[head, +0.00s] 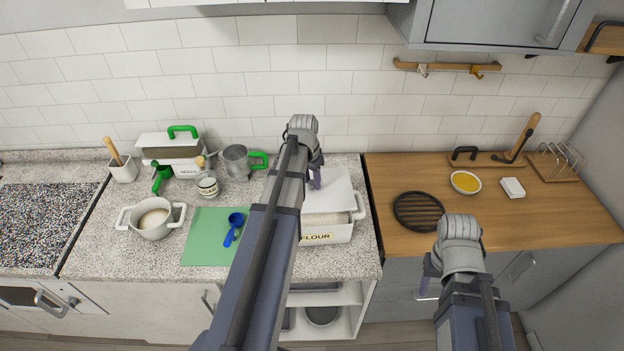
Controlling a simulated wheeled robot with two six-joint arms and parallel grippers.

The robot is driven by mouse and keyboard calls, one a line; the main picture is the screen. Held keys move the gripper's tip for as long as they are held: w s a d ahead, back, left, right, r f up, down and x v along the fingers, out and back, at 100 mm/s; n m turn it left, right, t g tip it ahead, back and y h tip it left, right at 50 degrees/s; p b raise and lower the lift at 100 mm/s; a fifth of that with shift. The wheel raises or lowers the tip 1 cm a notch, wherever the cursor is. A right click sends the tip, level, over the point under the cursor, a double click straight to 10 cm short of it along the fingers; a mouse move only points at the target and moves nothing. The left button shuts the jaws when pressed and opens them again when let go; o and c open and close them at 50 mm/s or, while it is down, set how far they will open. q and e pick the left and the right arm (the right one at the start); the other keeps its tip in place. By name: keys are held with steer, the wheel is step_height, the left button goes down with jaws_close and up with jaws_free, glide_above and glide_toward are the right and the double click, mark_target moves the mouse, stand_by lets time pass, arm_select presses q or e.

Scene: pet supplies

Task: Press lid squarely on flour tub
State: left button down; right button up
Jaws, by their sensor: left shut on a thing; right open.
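The white flour tub (342,234), labelled FLOUR, stands on the speckled counter near its right end. A flat white lid (343,190) is over the back of the tub. A strip of the open tub with pale flour shows in front of the lid's near edge. I cannot tell whether the lid touches the rim. My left gripper (316,182) is shut on the lid from above; its arm hides the left part of the tub and lid, and the grip itself is partly hidden. My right gripper (430,278) is open and empty, in front of the wooden counter.
A green mat (207,241) with a blue scoop (233,229) lies left of my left arm. A pot (153,219), a lidded tub with green handle (172,154) and a metal sifter (237,162) stand further left. A black trivet (419,211) lies on the wooden counter.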

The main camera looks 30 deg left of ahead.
mark_target(311, 190)
arm_select(q)
steer(key=shift+f, duration=0.1)
step_height(311, 190, down, 6)
steer(key=b, duration=0.6)
steer(key=shift+f, duration=0.1)
steer(key=shift+f+b, duration=0.15)
steer(key=shift+b, duration=0.15)
stand_by(1.4)
jaws_free()
stand_by(0.7)
steer(key=shift+r+p, duration=3.55)
